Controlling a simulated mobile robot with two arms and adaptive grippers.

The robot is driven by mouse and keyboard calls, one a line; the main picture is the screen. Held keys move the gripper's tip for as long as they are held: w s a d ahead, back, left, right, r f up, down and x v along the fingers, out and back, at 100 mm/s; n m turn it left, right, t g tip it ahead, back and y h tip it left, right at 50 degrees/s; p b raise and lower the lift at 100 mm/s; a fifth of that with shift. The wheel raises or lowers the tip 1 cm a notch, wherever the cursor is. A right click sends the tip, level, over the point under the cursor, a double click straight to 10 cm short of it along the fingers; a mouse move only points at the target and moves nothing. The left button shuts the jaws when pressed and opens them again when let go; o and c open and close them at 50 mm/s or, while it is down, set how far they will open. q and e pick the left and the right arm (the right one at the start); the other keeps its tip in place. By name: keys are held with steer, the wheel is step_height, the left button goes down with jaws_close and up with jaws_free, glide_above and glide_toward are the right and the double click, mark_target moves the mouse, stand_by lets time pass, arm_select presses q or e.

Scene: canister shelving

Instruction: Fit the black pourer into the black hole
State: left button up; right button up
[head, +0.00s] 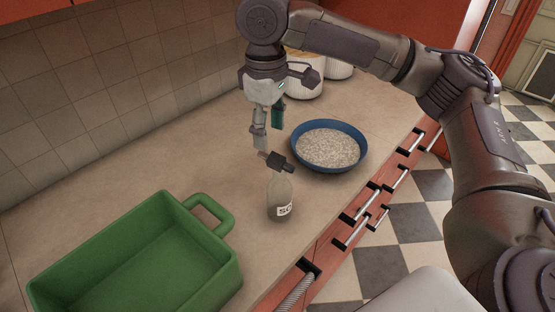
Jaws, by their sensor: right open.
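A small clear bottle (280,200) with a white label stands upright on the counter. The black pourer (279,162) is at the top of the bottle, with its spout pointing up and left. It looks tilted, and I cannot tell whether it is seated in the bottle's mouth; no separate black hole can be made out. My right gripper (268,134) is open, pointing down just above and left of the pourer. One fingertip is close to the spout, and contact cannot be judged. My left gripper is not in view.
A green tray (227,268) with a loop handle lies at the front left. A blue bowl (364,154) with grainy pale contents sits right of the bottle. White canisters (304,84) stand behind my gripper. The counter's front edge with drawers is at the right.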

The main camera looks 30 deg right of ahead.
mark_target(271, 154)
step_height(271, 154, down, 3)
steer(key=shift+w+f+p, duration=0.1)
steer(key=shift+f+p, duration=0.05)
steer(key=shift+p, duration=0.2)
step_height(271, 154, down, 2)
steer(key=shift+d+f+p, duration=0.1)
steer(key=shift+f+p, duration=0.15)
steer(key=shift+p, duration=0.05)
steer(key=shift+f, duration=0.55)
steer(key=c, duration=0.9)
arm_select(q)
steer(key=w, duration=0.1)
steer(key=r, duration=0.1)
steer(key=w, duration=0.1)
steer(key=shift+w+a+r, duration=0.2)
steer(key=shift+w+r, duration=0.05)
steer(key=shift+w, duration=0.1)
arm_select(e)
steer(key=shift+c, duration=0.5)
